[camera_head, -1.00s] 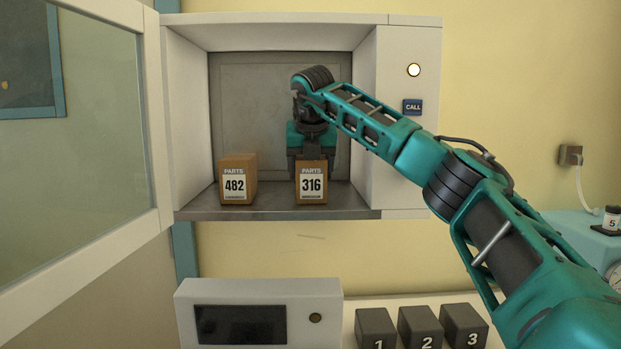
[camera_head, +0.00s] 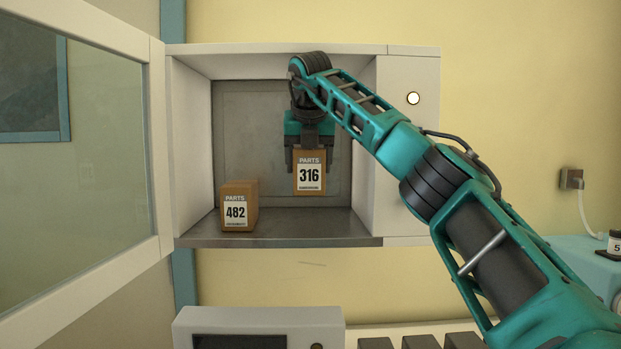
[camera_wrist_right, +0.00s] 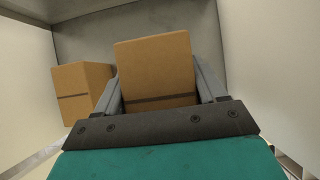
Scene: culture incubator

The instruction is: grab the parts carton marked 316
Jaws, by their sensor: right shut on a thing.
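The parts carton marked 316 (camera_head: 310,176) is a small brown box with a white label, held above the floor of the open compartment. My right gripper (camera_head: 309,160) reaches down from above and is shut on it. In the right wrist view the carton (camera_wrist_right: 155,72) sits between the two grey fingers (camera_wrist_right: 160,95). The carton marked 482 (camera_head: 237,208) stands on the compartment floor to the left, apart from the held one; it also shows in the right wrist view (camera_wrist_right: 82,90). My left gripper is not in view.
The compartment (camera_head: 300,229) has white side walls and an open glass door (camera_head: 75,160) on the left. A lit round button (camera_head: 413,98) is on its right panel. Below are a grey-white device (camera_head: 260,319) and several dark blocks (camera_head: 420,342).

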